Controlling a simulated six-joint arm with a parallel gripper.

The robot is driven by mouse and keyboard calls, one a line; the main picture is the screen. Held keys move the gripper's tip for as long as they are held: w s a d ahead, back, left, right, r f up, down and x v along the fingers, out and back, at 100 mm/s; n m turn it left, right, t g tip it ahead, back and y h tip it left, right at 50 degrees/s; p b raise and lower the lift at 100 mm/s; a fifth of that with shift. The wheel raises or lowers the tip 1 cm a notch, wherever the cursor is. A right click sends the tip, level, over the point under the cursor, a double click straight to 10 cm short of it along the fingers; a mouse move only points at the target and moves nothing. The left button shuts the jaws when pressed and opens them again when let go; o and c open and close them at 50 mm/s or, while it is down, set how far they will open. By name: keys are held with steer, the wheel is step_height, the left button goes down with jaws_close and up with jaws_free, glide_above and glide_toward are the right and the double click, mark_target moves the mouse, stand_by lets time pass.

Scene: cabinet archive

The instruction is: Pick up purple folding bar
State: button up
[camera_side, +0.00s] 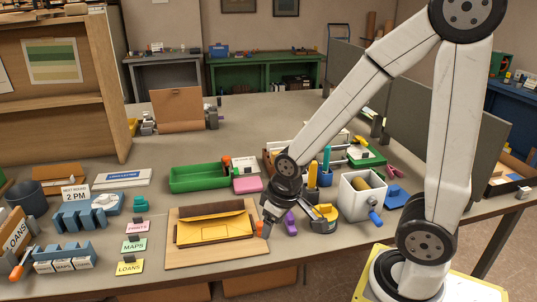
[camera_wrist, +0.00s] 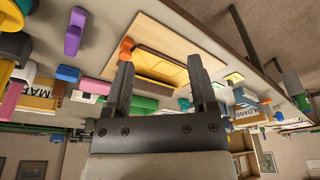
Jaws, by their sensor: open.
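The purple bar (camera_side: 290,222) lies on the table just right of my gripper (camera_side: 267,218) in the side view, partly behind a yellow-and-dark round tool. In the wrist view the purple bar (camera_wrist: 74,32) is at the upper left, outside the jaws, with one end broader than the other. My gripper (camera_wrist: 160,72) is open, with nothing between its fingers. It hangs near the right edge of a wooden board (camera_side: 187,258), and I cannot tell its exact height.
A yellow envelope (camera_side: 215,230) lies on the board, with an orange-ended tool (camera_side: 261,228) at its right. The yellow-and-dark tool (camera_side: 325,217) and a white box (camera_side: 350,203) stand right of the bar. A green tray (camera_side: 199,186) and pink block (camera_side: 248,185) are behind.

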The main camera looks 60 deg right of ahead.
steer(key=w+d+f+m+g, duration=0.2)
steer(key=w+d+m, duration=0.25)
steer(key=d, duration=0.45)
steer(key=m, duration=0.4)
glide_above(289, 217)
steer(key=d, duration=0.2)
steer(key=f, duration=0.2)
steer(key=shift+w+a+f+g, duration=0.2)
steer(key=shift+w+f+g, duration=0.1)
steer(key=shift+f, duration=1.35)
steer(key=shift+a+f, duration=0.1)
steer(key=shift+f, duration=2.5)
jaws_close()
